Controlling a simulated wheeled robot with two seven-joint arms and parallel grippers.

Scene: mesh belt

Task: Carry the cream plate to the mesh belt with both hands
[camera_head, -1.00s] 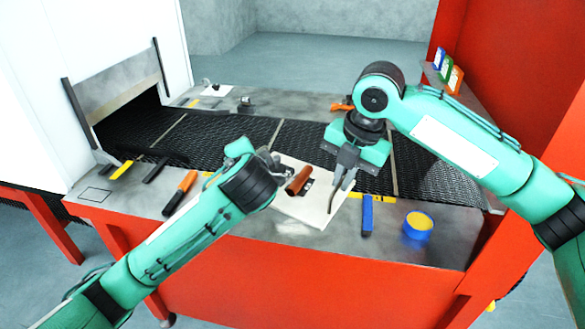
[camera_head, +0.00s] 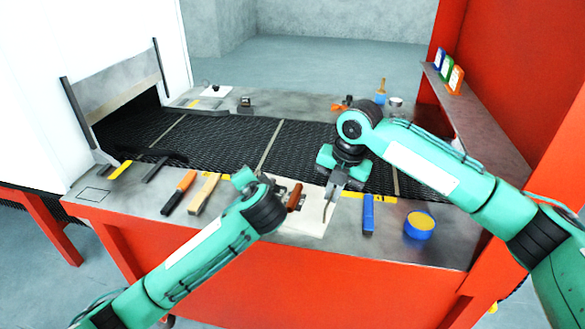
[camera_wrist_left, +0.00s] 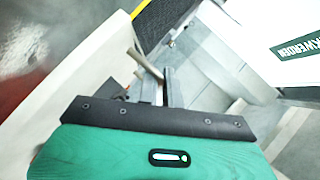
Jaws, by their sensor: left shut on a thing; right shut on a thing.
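The cream plate (camera_head: 311,214) shows in the head view at the front counter's edge, partly covered by my left gripper and a brown cylindrical piece (camera_head: 295,197). My left gripper (camera_head: 277,188) is shut on the plate's left side, its fingertips partly hidden. My right gripper (camera_head: 331,201) is shut on the plate's right side. Whether the plate touches the counter is unclear. The mesh belt (camera_head: 225,140) runs behind the plate, dark and with light cross seams. In the left wrist view, the left gripper's fingers (camera_wrist_left: 158,88) lie over a pale surface, probably the plate.
On the front counter (camera_head: 140,196) lie an orange-handled tool (camera_head: 180,191), a wooden-handled tool (camera_head: 204,194), a blue bar (camera_head: 368,213) and a blue-and-yellow roll (camera_head: 419,225). Small items stand along the back ledge. The belt's middle is clear.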

